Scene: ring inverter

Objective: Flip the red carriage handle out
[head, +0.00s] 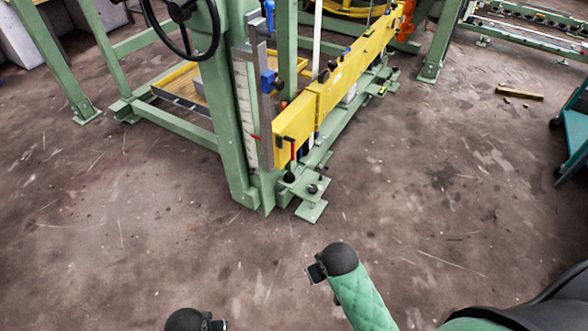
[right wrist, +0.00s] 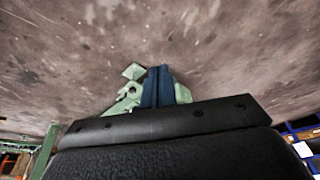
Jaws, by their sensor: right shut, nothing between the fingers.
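The red handle (head: 293,149) is a small upright lever at the near end of the yellow beam (head: 298,120), above a green foot bracket. My right gripper (head: 315,272) is over the floor in front of the machine, well short of the handle. In the right wrist view its dark blue fingers (right wrist: 158,72) are together and empty, with part of the green machine (right wrist: 127,100) behind them. That view does not show the handle clearly. My left gripper (head: 216,324) is partly visible at the bottom edge, too cut off to show its fingers.
A green post (head: 226,120) with a scale and a black handwheel (head: 182,12) stands left of the handle. A green foot plate (head: 311,210) juts out below it. The floor in front is clear. A teal cart (head: 575,135) stands at the right edge.

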